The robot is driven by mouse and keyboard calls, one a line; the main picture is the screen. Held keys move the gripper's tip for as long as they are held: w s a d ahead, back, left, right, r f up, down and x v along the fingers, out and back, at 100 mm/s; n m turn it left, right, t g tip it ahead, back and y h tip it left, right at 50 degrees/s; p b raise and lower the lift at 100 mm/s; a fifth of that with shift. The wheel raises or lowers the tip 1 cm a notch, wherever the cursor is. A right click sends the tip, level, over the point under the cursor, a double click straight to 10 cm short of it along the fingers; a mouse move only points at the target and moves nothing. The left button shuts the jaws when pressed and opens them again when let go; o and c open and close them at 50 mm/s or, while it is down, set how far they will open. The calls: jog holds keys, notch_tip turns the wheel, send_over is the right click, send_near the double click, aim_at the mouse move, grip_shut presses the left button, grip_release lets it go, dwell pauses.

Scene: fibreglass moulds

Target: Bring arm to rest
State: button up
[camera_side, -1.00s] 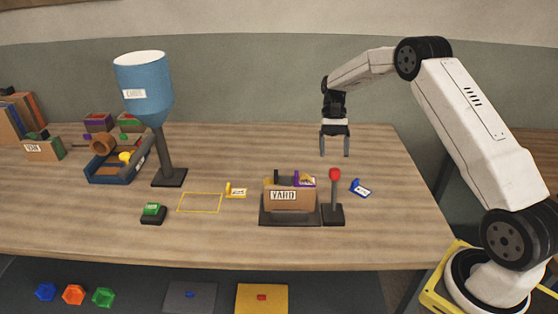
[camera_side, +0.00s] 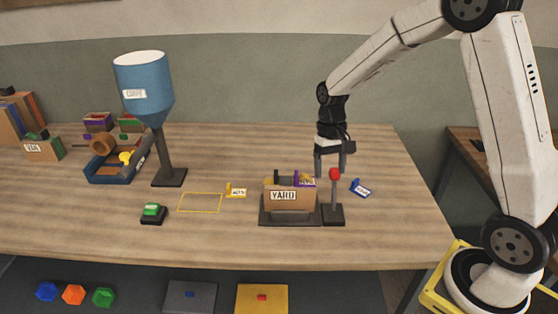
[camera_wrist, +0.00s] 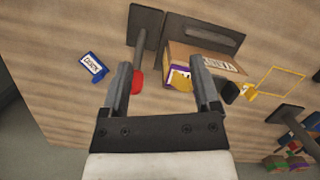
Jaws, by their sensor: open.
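My gripper (camera_side: 331,174) hangs fingers down above the table, behind the red-topped post and the box marked YARD. In the wrist view my gripper (camera_wrist: 162,70) shows both fingers spread, with the red knob (camera_wrist: 137,82) close beside the left finger in the picture. The cardboard YARD box (camera_side: 290,199) stands on a dark base and holds purple, yellow and dark items. It also shows in the wrist view (camera_wrist: 185,57), partly behind the right finger.
A blue tag (camera_side: 360,188) lies right of the post (camera_side: 334,196). A yellow tag (camera_side: 236,191), a yellow outline (camera_side: 200,203) and a green button (camera_side: 153,213) lie to the left. The table's back right is clear.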

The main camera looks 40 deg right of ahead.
jog(key=s+a+n+t+h, duration=0.1)
jog(key=s+a+n+t, duration=0.3)
jog(key=s, duration=0.6)
jog(key=shift+s+a+n+t+h, duration=0.3)
jog(key=shift+a+n+t, duration=0.1)
jog(key=shift+a, duration=0.8)
jog(key=shift+w, duration=0.1)
